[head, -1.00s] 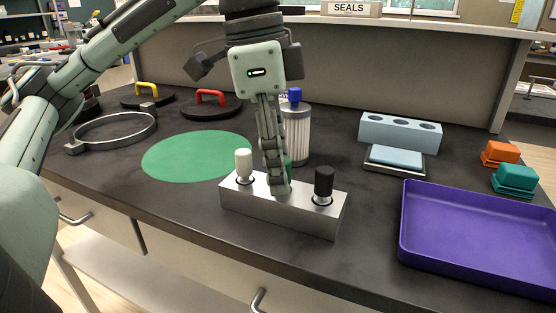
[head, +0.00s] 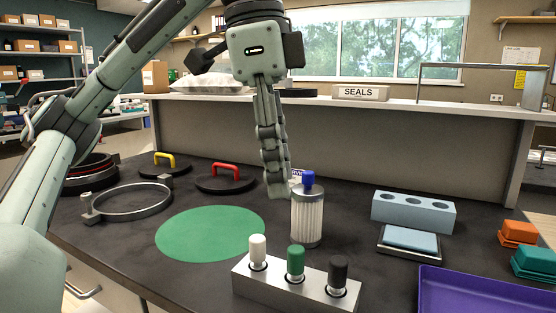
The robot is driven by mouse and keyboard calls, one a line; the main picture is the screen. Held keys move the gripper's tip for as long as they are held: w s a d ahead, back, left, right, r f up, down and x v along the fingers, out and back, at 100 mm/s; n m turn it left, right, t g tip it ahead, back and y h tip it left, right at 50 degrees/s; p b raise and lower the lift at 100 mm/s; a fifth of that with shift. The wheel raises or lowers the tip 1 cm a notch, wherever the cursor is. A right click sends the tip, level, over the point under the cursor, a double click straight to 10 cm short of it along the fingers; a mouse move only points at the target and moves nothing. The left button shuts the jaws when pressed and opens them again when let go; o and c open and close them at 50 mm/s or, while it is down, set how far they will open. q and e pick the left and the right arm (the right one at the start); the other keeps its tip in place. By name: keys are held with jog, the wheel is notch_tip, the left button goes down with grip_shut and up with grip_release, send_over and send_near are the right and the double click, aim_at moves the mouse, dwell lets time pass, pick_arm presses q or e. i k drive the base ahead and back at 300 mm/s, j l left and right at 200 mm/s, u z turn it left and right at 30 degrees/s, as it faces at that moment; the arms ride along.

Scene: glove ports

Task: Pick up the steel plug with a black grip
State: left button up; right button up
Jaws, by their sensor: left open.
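The steel plug with a black grip (head: 338,273) stands upright at the right end of a steel block (head: 262,286). A plug with a green grip (head: 295,262) stands in the middle and one with a white grip (head: 258,250) at the left end. My left gripper (head: 277,194) is open and empty, pointing down. My right gripper is not in view.
A green disc (head: 210,233) lies left of the block. A metal ring clamp (head: 130,203) and lids with red (head: 226,171) and yellow handles lie farther left. A light-blue holed block (head: 412,212), a scale-like pad (head: 409,242) and a purple tray (head: 470,292) are on the right.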

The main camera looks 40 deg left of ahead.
aim_at(337, 283)
jog(key=k, duration=1.5)
